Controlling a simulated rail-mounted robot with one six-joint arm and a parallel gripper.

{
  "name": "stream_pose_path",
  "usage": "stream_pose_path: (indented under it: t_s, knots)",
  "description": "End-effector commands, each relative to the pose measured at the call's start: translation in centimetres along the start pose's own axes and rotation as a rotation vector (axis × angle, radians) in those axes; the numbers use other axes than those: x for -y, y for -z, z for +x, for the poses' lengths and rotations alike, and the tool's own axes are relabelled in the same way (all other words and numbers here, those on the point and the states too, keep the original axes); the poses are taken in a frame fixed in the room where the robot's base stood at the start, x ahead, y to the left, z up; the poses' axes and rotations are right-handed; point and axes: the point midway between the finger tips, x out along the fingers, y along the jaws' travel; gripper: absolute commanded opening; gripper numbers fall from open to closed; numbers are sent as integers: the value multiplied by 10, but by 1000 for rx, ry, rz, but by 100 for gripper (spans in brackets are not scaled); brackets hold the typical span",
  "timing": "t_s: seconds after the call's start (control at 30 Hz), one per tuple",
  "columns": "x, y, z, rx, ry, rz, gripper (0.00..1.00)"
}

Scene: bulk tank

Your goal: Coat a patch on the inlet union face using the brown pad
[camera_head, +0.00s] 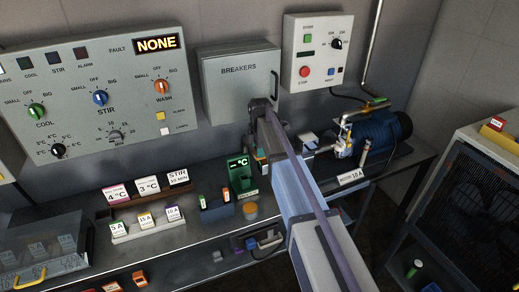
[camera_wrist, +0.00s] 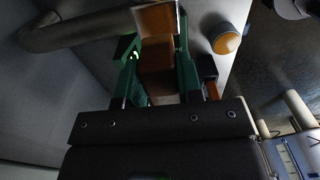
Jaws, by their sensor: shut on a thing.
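In the wrist view my gripper (camera_wrist: 157,60) has green fingers shut on the brown pad (camera_wrist: 157,54), a blocky piece held between them. In the head view my arm hides most of the gripper. A pump with a blue motor (camera_head: 380,138) and pipe fittings (camera_head: 344,138) stands right of my arm on the bench. I cannot tell for certain which fitting is the inlet union; its face is not clearly visible.
A grey pipe (camera_wrist: 75,32) bends close to the left of the gripper in the wrist view. An orange-topped jar (camera_head: 251,210) and a green thermometer box (camera_head: 240,172) stand left of my arm. The breaker box (camera_head: 238,82) is on the wall behind.

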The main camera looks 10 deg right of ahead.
Motion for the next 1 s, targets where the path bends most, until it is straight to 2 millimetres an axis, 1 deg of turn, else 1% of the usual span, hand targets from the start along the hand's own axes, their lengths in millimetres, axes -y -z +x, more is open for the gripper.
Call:
stream_pose_path:
  t_s: [0.03, 0.17, 0.27, 0.63, 0.7, 1.0]
  knots:
    - [0, 0, 10, 0, 0, 0, 14]
    - [0, 0, 21, 0, 0, 0, 14]
    - [-1, -7, 17, 0, 0, 0, 14]
    - [-2, -34, 16, 0, 0, -8, 14]
    - [-1, -27, 16, 0, 0, -9, 14]
    - [0, -5, 16, 0, 0, -2, 14]
